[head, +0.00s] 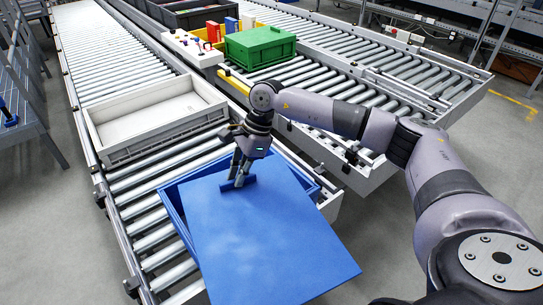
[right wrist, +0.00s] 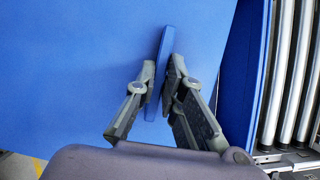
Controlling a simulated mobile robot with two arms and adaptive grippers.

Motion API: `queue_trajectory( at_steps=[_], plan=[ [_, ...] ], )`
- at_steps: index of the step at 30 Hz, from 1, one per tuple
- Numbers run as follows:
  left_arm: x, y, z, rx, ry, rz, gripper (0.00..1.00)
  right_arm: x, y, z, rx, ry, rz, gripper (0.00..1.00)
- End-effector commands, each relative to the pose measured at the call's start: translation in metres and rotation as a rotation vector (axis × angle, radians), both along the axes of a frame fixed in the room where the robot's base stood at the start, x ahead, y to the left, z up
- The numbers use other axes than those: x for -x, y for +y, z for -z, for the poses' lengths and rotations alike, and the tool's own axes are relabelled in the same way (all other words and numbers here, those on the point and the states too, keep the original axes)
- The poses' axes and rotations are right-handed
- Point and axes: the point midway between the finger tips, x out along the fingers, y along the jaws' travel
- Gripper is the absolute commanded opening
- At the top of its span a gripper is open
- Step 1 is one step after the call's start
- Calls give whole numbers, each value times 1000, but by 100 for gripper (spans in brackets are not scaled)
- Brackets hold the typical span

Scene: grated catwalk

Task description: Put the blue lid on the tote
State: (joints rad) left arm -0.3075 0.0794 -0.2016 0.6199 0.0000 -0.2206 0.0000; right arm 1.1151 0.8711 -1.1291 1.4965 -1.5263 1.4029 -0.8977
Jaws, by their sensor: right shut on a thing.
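The blue lid (head: 270,240) is a flat square panel with a raised bar handle (head: 238,187) near its far edge. My right gripper (head: 240,175) is shut on that handle; the right wrist view shows both fingers pressed on the bar (right wrist: 160,75). The blue tote (head: 174,207) stands on the left conveyor under the lid. The lid covers much of it but sits off towards the near right, overhanging the conveyor's edge. The tote's left side and far right corner show. I cannot tell whether lid and tote touch. My left gripper is not in view.
A grey-white open tote (head: 155,117) stands just behind on the same roller conveyor.

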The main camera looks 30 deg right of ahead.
Motion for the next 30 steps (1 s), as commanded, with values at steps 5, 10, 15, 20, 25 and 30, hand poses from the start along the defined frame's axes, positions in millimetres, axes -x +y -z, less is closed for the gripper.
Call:
queue_trajectory(
  at_steps=[5,10,15,20,25,30],
  plan=[
    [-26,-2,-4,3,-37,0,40,-30,-48,23,-1,1,539,0],
    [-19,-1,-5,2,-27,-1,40,-49,-96,40,-2,0,964,0],
    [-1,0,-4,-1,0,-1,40,-57,-129,49,-3,0,1228,0],
    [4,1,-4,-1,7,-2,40,-60,-141,52,-5,3,1331,0],
    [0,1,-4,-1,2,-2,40,-60,-144,52,-5,1,1352,0],
    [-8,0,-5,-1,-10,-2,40,-60,-143,52,-5,2,1349,0]
  ],
)
